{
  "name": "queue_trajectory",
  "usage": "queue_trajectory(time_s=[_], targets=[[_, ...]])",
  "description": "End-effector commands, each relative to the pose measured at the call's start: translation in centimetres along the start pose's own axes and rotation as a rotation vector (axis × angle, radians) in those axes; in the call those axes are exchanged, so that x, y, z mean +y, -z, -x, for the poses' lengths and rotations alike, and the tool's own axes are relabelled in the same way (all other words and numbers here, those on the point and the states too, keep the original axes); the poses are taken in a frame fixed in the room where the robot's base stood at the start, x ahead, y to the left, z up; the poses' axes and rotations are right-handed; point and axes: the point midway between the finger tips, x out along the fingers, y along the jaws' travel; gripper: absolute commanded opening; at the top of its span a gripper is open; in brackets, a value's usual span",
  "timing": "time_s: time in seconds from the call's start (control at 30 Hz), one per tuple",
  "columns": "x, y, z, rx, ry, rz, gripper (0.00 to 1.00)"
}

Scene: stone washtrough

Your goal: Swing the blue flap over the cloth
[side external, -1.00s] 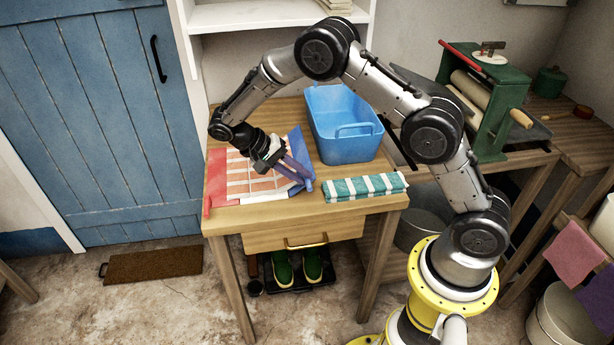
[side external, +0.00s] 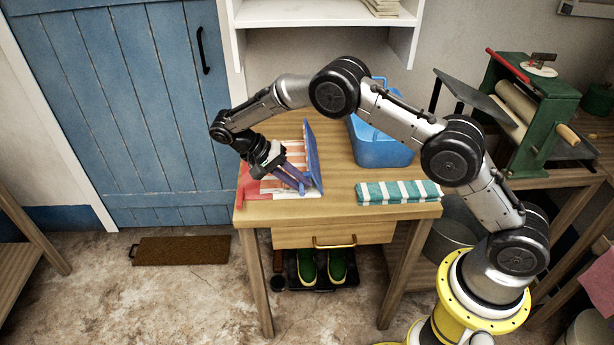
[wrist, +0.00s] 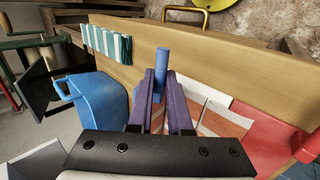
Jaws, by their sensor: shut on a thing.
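The blue flap (side external: 314,155) stands tilted up steeply along the right edge of the folding board. The orange-and-white striped cloth (side external: 283,178) lies on the board to its left and shows in the wrist view (wrist: 226,122). The red flap (side external: 250,188) lies flat on the left side; in the wrist view it is at right (wrist: 268,135). My gripper (side external: 302,184) is shut at the blue flap's near end. In the wrist view its purple fingers close on a blue bar (wrist: 162,60) of the flap. The fingers hide part of the cloth.
The blue tub (side external: 382,148) stands behind and right of the board. A folded teal-striped towel (side external: 398,192) lies at the table's front right. Bare wooden tabletop (side external: 340,178) separates the board and towel. A green mangle (side external: 530,115) stands farther right.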

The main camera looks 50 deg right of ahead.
Motion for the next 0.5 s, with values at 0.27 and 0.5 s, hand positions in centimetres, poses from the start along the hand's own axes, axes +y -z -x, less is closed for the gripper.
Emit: queue_trajectory(time_s=[0.27, 0.5], targets=[[-2.1, -0.3, -1.0, -0.014, -0.021, 0.007, 0.0], [-3.4, -0.3, -1.2, -0.012, -0.014, 0.007, 0.0]])
